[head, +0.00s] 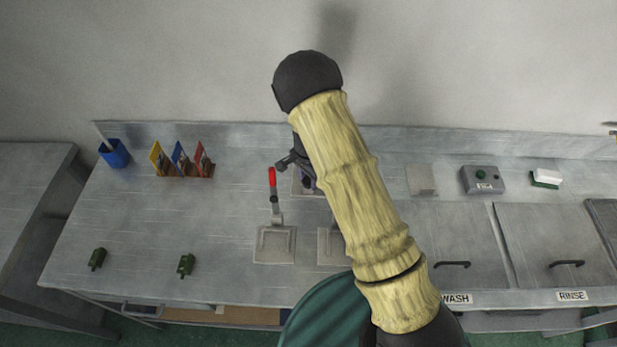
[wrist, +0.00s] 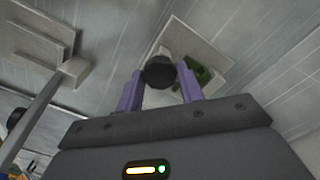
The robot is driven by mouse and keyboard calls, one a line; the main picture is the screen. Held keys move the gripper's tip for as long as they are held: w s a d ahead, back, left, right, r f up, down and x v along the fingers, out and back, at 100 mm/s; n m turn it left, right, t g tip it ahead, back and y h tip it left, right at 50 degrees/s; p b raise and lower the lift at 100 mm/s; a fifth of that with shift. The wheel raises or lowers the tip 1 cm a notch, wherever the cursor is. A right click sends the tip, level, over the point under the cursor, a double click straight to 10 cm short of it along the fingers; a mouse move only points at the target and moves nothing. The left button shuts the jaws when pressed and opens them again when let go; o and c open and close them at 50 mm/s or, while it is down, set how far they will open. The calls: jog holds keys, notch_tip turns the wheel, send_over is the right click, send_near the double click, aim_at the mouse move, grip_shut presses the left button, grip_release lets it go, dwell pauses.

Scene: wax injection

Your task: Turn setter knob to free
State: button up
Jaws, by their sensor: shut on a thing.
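My gripper (wrist: 160,76) has purple fingers on either side of a round black knob (wrist: 159,71), and is shut on it. I take this to be the setter knob. Behind the knob in the wrist view are a pale plate (wrist: 222,63) and a green part (wrist: 202,76). The knob's markings and setting cannot be read. In the head view my arm covers the knob, and only a bit of my gripper (head: 308,183) shows past the arm's left edge.
A red-handled lever (head: 272,178) stands just left of my gripper on a plate (head: 275,247). Farther left are two green parts (head: 97,259) (head: 186,265), a rack of coloured cards (head: 182,160) and a blue cup (head: 115,154). A control box (head: 482,180) stands right.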

jog(key=shift+n, duration=0.5)
jog(key=n+b, duration=0.2)
jog(key=n, duration=0.1)
jog(key=shift+f, duration=0.1)
jog(key=n+b, duration=0.2)
jog(key=n, duration=0.3)
jog(key=n+b, duration=0.1)
jog(key=n, duration=0.3)
jog(key=n+b, duration=0.1)
jog(key=n, duration=0.3)
jog(key=shift+n, duration=0.4)
jog(key=o, duration=1)
jog(key=shift+r, duration=0.25)
